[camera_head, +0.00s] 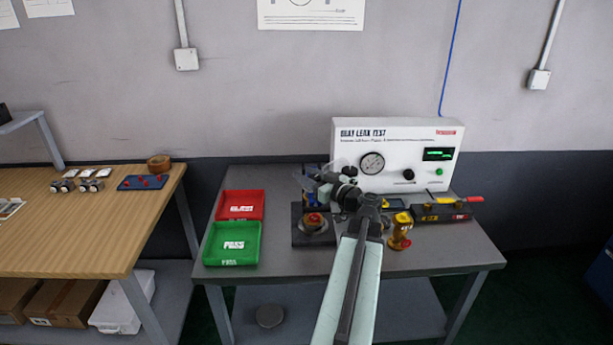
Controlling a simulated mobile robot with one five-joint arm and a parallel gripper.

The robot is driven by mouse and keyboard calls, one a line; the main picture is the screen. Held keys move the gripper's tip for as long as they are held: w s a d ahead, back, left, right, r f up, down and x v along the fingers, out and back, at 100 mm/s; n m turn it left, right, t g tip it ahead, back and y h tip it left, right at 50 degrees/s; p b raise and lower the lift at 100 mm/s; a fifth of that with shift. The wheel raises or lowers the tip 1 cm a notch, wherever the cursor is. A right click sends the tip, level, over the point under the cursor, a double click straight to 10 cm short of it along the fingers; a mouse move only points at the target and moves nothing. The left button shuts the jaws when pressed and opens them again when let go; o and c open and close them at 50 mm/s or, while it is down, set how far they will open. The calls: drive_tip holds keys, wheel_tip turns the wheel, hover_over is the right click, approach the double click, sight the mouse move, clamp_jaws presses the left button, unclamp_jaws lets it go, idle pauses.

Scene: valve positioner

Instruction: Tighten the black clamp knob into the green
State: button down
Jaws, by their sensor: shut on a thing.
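My gripper (322,180) is at the left end of my arm, in front of the left edge of the white leak test panel (350,136). Its pale, see-through fingers are shut on a small dark thing, which looks like the black clamp knob but is mostly hidden by them. A dark fixture (300,238) below the gripper holds a round brass part with a red top (314,221). A blue and dark part stands behind the fixture, partly covered by the gripper. I cannot make out a green mark at the clamp.
The panel has a dial gauge (372,163), a black knob (409,175) and a green-lit display (438,154). A red tray (262,208) and a green tray (257,250) lie left. A yellow valve (400,231) and a black block with a red handle (440,213) stand right.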

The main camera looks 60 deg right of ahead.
drive_tip(key=shift+d+m+h, duration=0.1)
drive_tip(key=shift+m+h, duration=0.3)
drive_tip(key=shift+h, duration=0.2)
drive_tip(key=c, duration=0.9)
unclamp_jaws()
